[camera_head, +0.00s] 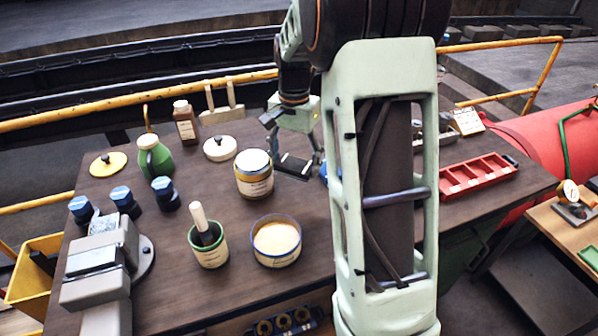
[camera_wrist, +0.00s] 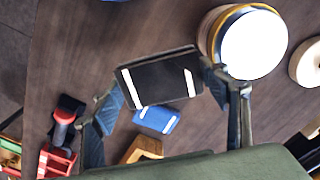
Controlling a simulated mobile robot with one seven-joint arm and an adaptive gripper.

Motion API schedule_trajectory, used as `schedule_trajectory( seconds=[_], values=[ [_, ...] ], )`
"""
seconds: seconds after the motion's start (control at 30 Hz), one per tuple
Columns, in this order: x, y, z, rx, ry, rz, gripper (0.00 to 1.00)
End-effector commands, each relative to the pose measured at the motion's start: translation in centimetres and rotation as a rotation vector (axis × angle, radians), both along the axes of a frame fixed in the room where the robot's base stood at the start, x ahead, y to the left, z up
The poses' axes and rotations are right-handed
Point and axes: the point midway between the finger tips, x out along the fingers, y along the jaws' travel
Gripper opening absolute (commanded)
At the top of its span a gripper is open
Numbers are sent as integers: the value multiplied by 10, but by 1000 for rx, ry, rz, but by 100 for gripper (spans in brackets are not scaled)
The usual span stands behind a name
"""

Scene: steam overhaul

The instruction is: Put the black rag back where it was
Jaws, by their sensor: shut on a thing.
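The black rag (camera_wrist: 160,80) is a flat, dark folded pad with two white bands. It also shows in the head view (camera_head: 295,164), at the middle of the workbench beside the labelled tub. My gripper (camera_wrist: 163,86) is shut on it, with one finger at each side edge; in the head view my gripper (camera_head: 296,154) points down at the bench. I cannot tell whether the rag touches the bench top or is slightly above it. A blue rag (camera_wrist: 157,120) with white bands lies close by on the bench, mostly hidden by my arm in the head view.
The labelled tub (camera_head: 254,176) stands close left of the rag. A red tray (camera_head: 478,176) sits at right. My arm hides the bench between.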

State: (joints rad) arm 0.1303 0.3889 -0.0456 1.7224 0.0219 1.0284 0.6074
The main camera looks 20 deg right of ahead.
Motion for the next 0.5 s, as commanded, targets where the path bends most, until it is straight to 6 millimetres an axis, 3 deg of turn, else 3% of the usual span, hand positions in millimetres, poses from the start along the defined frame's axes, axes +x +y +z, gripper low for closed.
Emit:
schedule_trajectory(
  seconds=[0.13,0.3,0.5],
  values=[
    [25,-14,-13,1,4,0,49],
    [45,-25,-42,1,4,1,49],
    [61,-33,-62,1,1,1,49]
  ],
)
